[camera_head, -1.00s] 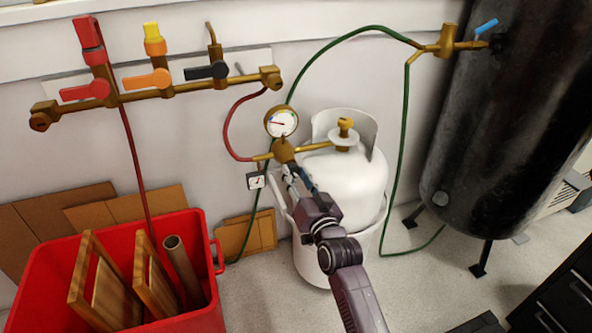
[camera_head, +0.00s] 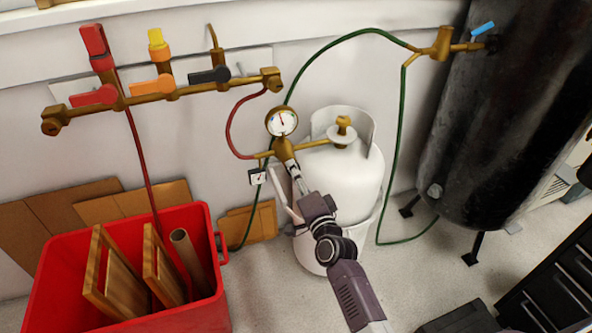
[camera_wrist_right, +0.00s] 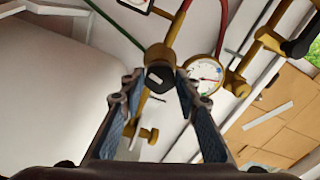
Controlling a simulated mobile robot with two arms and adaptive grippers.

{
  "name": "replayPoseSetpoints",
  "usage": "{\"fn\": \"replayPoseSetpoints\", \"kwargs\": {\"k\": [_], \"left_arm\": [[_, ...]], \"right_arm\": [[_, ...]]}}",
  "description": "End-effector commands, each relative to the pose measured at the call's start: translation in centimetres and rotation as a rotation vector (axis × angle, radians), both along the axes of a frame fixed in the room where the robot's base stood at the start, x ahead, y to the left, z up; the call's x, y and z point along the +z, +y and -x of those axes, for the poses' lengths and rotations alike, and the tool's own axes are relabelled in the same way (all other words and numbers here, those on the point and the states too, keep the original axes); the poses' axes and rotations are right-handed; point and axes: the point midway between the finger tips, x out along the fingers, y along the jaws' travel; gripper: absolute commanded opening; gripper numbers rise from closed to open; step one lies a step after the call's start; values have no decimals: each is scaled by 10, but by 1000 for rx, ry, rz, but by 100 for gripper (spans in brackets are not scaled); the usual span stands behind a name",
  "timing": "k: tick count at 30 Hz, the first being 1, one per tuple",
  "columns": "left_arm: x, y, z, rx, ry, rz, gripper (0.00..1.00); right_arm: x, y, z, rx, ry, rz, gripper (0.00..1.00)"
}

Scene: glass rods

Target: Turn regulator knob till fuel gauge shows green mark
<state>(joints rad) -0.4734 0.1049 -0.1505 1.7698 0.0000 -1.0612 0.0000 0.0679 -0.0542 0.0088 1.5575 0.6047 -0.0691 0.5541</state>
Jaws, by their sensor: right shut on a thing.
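The round white fuel gauge (camera_head: 281,121) has a brass rim and sits on the brass regulator beside the tank. Its thin needle looks roughly upright in the head view. Any green mark is too small to make out there. The gauge also shows in the right wrist view (camera_wrist_right: 206,73). My left gripper is not in view.
A white gas tank (camera_head: 345,181) stands right behind my right arm. A small square gauge (camera_head: 257,177) hangs left of the gripper. A red crate (camera_head: 209,222) with wooden pieces stands at left. Hoses run nearby. A dark cylinder (camera_head: 492,120) stands at right.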

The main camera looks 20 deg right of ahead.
Motion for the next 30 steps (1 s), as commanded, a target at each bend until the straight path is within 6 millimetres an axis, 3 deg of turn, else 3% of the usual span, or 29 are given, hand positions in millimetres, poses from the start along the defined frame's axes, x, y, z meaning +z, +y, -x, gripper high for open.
{"fn": "replayPoseSetpoints", "kwargs": {"k": [15,30], "left_arm": [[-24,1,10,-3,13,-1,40],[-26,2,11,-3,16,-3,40]], "right_arm": [[1,-1,0,-1,13,-456,5],[0,-1,-1,-1,20,-663,5]]}}
